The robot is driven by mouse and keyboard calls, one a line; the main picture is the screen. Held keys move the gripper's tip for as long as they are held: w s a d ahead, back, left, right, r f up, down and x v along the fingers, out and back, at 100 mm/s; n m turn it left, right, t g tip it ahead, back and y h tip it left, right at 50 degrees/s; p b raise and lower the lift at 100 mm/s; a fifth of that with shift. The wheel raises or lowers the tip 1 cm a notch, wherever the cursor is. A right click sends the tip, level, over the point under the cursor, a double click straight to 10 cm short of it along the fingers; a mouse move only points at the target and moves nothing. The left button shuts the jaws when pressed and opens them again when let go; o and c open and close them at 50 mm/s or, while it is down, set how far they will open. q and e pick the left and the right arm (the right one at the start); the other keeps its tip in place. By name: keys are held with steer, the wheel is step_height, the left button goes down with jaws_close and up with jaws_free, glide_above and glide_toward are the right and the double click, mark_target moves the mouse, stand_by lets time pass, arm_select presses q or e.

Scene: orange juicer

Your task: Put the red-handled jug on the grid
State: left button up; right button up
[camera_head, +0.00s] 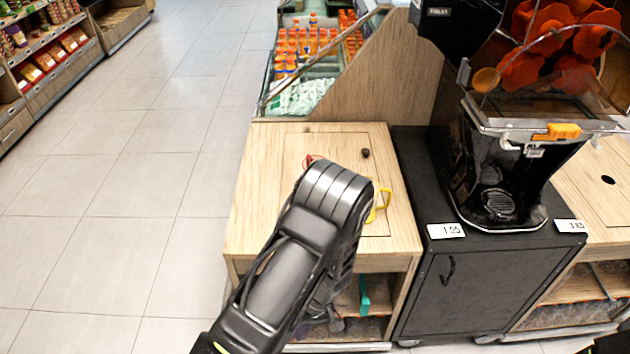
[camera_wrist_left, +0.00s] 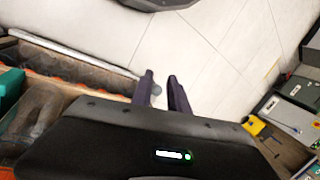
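A small bit of red (camera_head: 308,159), which looks like the red handle of the jug, shows at the back of the wooden counter. The rest of that jug is hidden behind my left arm. The grid (camera_head: 497,204) is a dark ribbed plate at the foot of the black juicer, bare as far as I can see. My left gripper (camera_head: 335,324) hangs low before the counter's open shelf, below the counter top and apart from the jug. In the left wrist view its two fingers (camera_wrist_left: 161,88) stand apart with nothing between them. My right gripper does not show.
A yellow handle (camera_head: 382,204) shows on the counter (camera_head: 262,205) right of my arm. The black juicer (camera_head: 466,150) stands on a dark cabinet (camera_head: 450,285). A teal thing (camera_head: 364,294) is on the shelf below. Tiled floor (camera_head: 130,190) is clear at left.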

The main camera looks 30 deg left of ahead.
arm_select(q)
steer(key=s+d+m+t+h, duration=0.2)
steer(key=s+d+m+h, duration=0.1)
steer(key=d, duration=0.6)
steer(key=s+d+f+m+t+h+b, duration=0.1)
steer(key=s+d+m+h, duration=0.3)
steer(key=d, duration=0.5)
steer(key=shift+d+f+m+t, duration=0.15)
steer(key=shift+d+m+t, duration=0.15)
steer(key=shift+t, duration=0.5)
steer(key=shift+s+a, duration=0.1)
